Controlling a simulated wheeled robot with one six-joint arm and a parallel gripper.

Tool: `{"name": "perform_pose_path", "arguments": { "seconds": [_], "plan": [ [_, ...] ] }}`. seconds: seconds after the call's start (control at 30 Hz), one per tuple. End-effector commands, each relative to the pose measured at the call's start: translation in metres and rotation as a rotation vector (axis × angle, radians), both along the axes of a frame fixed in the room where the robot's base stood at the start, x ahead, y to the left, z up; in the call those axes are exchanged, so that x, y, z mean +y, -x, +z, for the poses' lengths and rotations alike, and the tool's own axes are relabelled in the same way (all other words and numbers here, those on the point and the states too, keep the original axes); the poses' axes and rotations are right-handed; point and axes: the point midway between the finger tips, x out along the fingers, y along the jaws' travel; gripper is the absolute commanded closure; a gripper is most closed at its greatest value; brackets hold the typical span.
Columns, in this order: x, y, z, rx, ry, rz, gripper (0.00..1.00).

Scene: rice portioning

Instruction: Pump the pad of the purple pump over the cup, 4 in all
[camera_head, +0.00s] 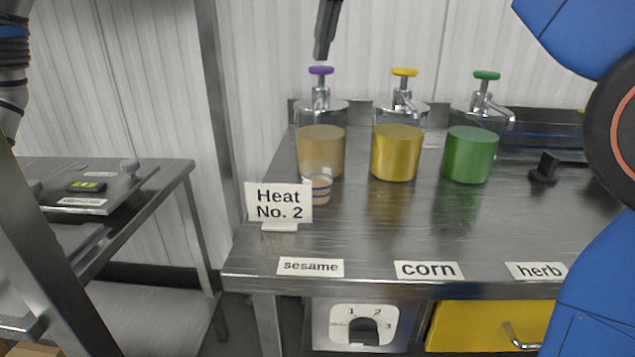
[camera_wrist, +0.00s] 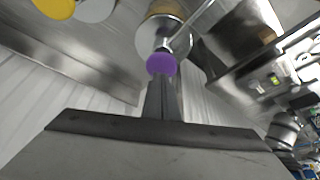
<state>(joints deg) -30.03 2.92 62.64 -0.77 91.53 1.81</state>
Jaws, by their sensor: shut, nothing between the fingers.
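The purple pump has a clear jar (camera_head: 321,150) of tan liquid with a metal neck and a purple pad (camera_head: 320,70) on top. The purple pad also shows in the wrist view (camera_wrist: 161,63), just beyond my fingertips. My gripper (camera_head: 322,54) is shut and empty, pointing down a little above the pad. I cannot tell whether there is a small gap or contact. The cup (camera_head: 318,188) is clear with dark bands. It stands upright on the counter in front of the purple pump, partly behind the sign. What is in the cup is too small to tell.
A yellow-topped pump (camera_head: 396,152) and a green-topped pump (camera_head: 471,153) stand to the right. A "Heat No. 2" sign (camera_head: 279,203) stands in front of the cup. Labels lie along the steel counter's (camera_head: 380,235) front. A side table (camera_head: 110,180) holds a scale at left.

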Motion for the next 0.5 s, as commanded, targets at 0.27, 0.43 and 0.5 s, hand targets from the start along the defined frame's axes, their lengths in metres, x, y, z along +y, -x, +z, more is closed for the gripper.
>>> {"name": "perform_pose_path", "arguments": {
  "seconds": [0.27, 0.43, 0.5],
  "plan": [
    [0.000, 0.000, -0.007, 0.001, 0.000, 0.000, 1.00],
    [0.000, 0.000, -0.011, 0.000, 0.000, 0.000, 1.00],
    [0.000, 0.000, -0.013, 0.000, 0.000, 0.000, 1.00]
  ]
}}
